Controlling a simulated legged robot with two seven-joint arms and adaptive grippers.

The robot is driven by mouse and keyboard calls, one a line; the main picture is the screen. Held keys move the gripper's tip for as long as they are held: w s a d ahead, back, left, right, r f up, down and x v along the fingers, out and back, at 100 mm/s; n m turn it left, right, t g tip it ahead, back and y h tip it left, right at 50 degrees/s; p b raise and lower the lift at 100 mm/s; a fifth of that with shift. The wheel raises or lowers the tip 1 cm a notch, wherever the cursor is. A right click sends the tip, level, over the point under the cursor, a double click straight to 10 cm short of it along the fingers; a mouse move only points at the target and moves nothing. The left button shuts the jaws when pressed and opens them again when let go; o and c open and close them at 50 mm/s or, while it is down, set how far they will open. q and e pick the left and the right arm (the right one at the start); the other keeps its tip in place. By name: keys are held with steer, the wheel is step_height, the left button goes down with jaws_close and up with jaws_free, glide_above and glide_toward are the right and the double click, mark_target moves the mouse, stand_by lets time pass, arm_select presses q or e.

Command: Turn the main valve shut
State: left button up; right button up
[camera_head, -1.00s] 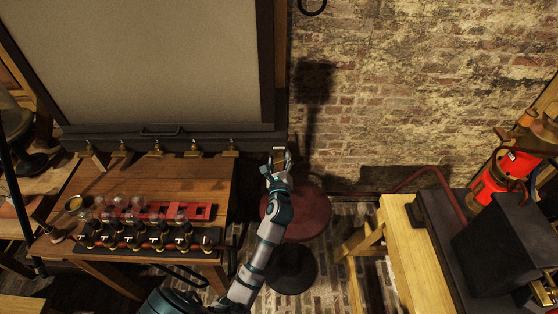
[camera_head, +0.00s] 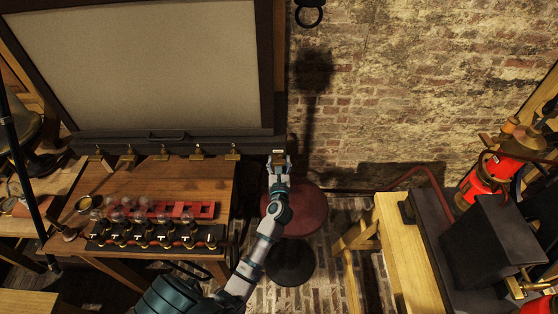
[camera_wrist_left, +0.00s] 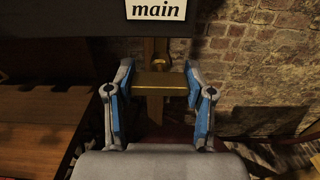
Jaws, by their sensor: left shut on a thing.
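The main valve's brass handle (camera_wrist_left: 165,84) lies level, crosswise, between the fingers of my left gripper (camera_wrist_left: 158,80) in the left wrist view. A brass stem shows behind and below it. A white label reading "main" (camera_wrist_left: 161,9) is on the dark board directly above. In the head view my left gripper (camera_head: 279,162) is at the right end of the dark board's lower edge. It is shut on the handle, which is mostly hidden there. My right gripper is not in view.
Several smaller brass taps (camera_head: 164,153) line the board's lower edge to the left. Below them a wooden table (camera_head: 195,178) carries glass jars and a red rack (camera_head: 200,209). A round red stool (camera_head: 307,208) stands under my arm. Brick wall lies to the right.

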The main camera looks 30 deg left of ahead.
arm_select(q)
steer(key=o, duration=1.1)
steer(key=shift+f, duration=0.35)
steer(key=shift+o, duration=0.3)
steer(key=shift+s+d+r, duration=0.1)
steer(key=shift+r, duration=0.05)
steer(key=v, duration=1.2)
